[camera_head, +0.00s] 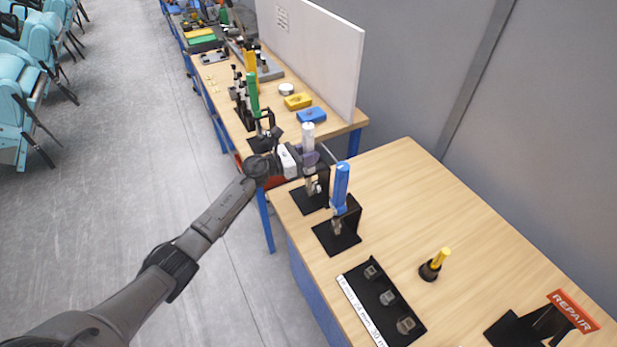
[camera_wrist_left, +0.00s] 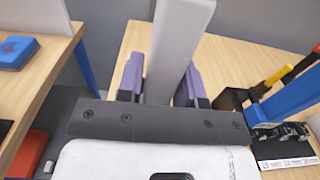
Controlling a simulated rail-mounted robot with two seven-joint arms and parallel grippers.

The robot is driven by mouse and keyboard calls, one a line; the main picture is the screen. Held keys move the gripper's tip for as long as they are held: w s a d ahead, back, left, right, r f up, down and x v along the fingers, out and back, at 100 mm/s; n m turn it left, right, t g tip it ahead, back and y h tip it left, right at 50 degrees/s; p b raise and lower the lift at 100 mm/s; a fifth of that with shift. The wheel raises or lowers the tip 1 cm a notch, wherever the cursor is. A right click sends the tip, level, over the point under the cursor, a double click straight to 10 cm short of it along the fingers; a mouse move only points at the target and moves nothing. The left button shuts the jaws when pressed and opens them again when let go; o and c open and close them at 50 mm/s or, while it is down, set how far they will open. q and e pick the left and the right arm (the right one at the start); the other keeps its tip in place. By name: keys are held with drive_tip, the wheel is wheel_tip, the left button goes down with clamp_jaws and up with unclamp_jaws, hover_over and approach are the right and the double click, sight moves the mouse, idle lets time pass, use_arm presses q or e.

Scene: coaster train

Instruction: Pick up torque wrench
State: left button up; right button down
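Two upright tools stand in black holders near the left edge of the wooden table: one with a white-grey handle (camera_head: 308,137) and one with a blue handle (camera_head: 341,185). I cannot tell which is the torque wrench. My left gripper (camera_head: 318,156) is at the white-grey handle. In the left wrist view its purple fingers (camera_wrist_left: 160,88) stand on either side of the grey handle (camera_wrist_left: 178,45); whether both press on it is not clear. The tool's lower end is still at its holder (camera_head: 310,200). My right gripper is not in view.
A black socket tray (camera_head: 365,318), a yellow-handled tool (camera_head: 440,258) and an orange REPAIR sign (camera_head: 573,311) are on the same table. Another bench behind holds a blue block (camera_head: 311,115) and a yellow block (camera_head: 298,101). The table's right middle is clear.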

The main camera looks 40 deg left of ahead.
use_arm(q)
clamp_jaws()
idle(0.9)
drive_tip(key=shift+r, duration=0.2)
